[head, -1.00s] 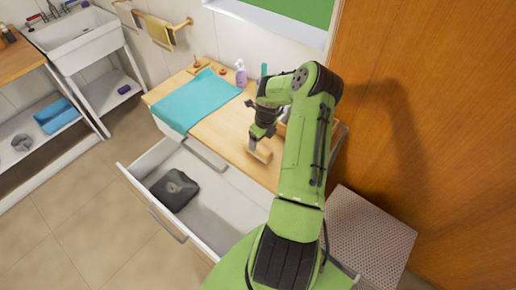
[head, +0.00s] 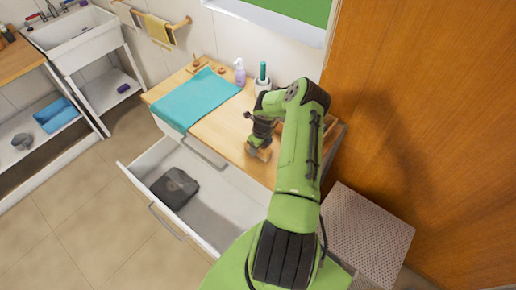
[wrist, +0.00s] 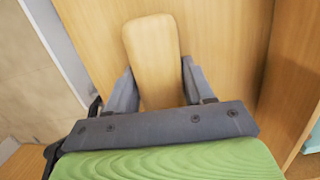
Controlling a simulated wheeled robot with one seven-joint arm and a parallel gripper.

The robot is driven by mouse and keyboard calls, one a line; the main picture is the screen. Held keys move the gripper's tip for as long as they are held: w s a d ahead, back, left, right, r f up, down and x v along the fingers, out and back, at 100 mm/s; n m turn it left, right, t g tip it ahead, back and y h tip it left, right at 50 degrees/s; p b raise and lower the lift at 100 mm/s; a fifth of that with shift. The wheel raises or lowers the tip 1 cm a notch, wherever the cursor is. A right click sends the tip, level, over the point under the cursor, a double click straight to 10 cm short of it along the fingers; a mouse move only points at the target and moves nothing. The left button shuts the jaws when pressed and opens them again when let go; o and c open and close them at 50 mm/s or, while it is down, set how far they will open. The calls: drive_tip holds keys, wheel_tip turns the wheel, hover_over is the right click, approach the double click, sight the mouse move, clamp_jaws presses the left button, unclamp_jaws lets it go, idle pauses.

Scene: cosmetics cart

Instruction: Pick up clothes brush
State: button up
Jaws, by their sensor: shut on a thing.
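The clothes brush (wrist: 152,50) shows in the wrist view as a long, rounded light-wood piece between my two grey fingers. My gripper (wrist: 153,85) is shut on it. In the head view my gripper (head: 257,146) is over the front right part of the wooden cart top (head: 222,128), with the brush (head: 262,154) below it. The arm hides part of the brush there. I cannot tell whether the brush touches the top.
A teal cloth (head: 195,101) covers the left of the top. A purple bottle (head: 240,75) and a white cup (head: 262,85) stand at the back. The open drawer (head: 215,205) below holds a dark folded item (head: 175,187). A wooden panel (head: 420,110) rises at right.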

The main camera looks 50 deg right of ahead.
drive_tip(key=shift+c, duration=0.8)
wheel_tip(320, 180, up, 10)
drive_tip(key=shift+b, duration=0.4)
